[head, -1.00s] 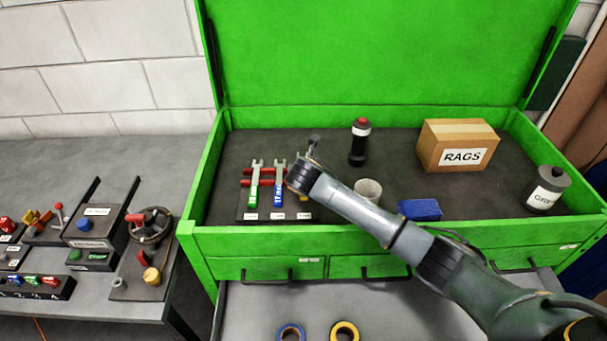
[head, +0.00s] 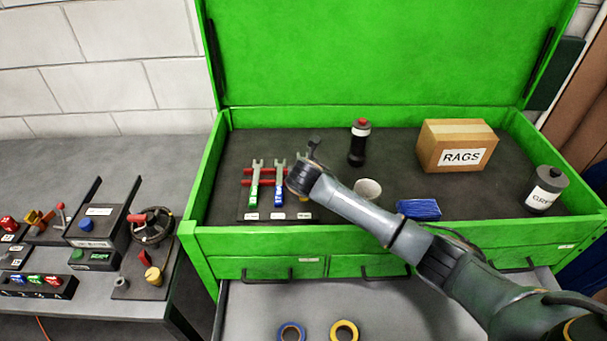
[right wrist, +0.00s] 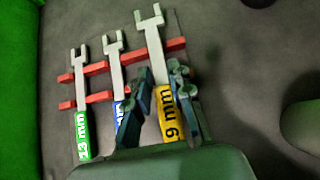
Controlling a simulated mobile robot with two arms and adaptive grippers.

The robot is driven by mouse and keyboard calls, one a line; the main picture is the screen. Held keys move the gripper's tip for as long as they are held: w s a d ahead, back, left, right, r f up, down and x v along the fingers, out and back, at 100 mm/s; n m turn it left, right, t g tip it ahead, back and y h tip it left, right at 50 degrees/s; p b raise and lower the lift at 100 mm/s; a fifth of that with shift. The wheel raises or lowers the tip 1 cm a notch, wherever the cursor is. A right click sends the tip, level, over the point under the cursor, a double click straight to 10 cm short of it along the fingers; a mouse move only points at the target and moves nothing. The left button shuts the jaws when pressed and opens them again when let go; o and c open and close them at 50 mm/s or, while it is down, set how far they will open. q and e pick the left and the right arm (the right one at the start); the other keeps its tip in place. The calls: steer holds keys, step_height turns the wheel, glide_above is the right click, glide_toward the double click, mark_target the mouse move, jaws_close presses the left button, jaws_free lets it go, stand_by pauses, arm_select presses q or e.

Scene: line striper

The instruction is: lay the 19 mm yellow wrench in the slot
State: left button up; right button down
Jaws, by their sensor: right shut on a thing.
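The yellow 19 mm wrench (right wrist: 164,108) is in my right gripper (right wrist: 162,74), whose fingers are shut on its yellow handle. Its grey open jaw points away, past the upper red rail (right wrist: 174,46). I cannot tell whether it touches the rails. In the head view my right wrist (head: 302,178) hides most of the gripper and this wrench, over the right side of the rack (head: 245,215). The green wrench (head: 255,184) and blue wrench (head: 279,184) lie side by side across the red rails to the left. My left gripper is out of view.
The rack sits in a green toolbox (head: 330,240) with its lid up. Tape rolls (head: 344,331) lie in the open drawer.

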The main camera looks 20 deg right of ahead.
steer(key=shift+f, duration=0.45)
stand_by(0.6)
steer(key=shift+s+f, duration=0.15)
steer(key=shift+f, duration=0.2)
steer(key=shift+s, duration=0.1)
stand_by(0.3)
steer(key=shift+f+p, duration=0.15)
steer(key=shift+p, duration=0.65)
stand_by(0.6)
stand_by(0.4)
steer(key=shift+r+p, duration=0.3)
steer(key=shift+p, duration=0.45)
steer(key=shift+r, duration=0.25)
